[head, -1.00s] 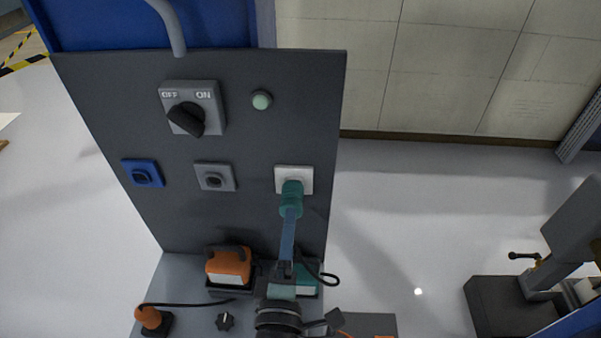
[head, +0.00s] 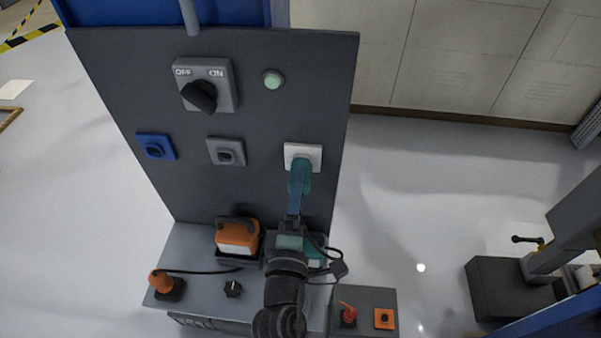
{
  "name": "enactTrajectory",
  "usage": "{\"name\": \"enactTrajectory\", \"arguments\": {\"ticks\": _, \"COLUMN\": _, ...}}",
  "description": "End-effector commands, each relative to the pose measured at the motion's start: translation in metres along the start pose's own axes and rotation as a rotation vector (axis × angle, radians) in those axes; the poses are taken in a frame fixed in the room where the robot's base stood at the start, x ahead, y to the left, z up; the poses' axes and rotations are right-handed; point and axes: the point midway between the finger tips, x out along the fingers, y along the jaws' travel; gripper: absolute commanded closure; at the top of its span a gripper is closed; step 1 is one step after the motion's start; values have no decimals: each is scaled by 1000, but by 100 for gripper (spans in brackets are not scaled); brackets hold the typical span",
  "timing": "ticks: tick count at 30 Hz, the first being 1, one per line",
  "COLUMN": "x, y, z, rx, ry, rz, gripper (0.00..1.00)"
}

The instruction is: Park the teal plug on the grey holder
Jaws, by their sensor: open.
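The teal plug (head: 306,178) sits at the white socket plate (head: 303,152) on the right of the dark upright panel. The grey holder (head: 226,151) is a square plate with a dark round centre, left of the white plate at about the same height; it looks empty. My gripper (head: 297,188) is at the plug, its blue finger overlapping the plug's near side. The jaws are open; whether they touch the plug, I cannot tell. My arm hides part of the bench below.
A blue holder (head: 155,147) is left of the grey one. An OFF/ON rotary switch (head: 205,88) and a green button (head: 273,80) are above. On the bench stand an orange box (head: 237,236), an orange plug (head: 160,281) and a partly hidden teal box (head: 316,246).

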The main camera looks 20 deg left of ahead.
Motion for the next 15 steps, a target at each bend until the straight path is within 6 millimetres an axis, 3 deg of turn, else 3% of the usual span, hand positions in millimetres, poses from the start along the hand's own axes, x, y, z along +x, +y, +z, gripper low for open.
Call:
{"name": "enactTrajectory", "arguments": {"ticks": 6, "x": 32, "y": 1, "z": 0, "rx": -1, "ry": 0, "rz": 1, "gripper": 15}}
{"name": "enactTrajectory", "arguments": {"ticks": 15, "x": 54, "y": 0, "z": 0, "rx": -1, "ry": -1, "rz": 0, "gripper": 15}}
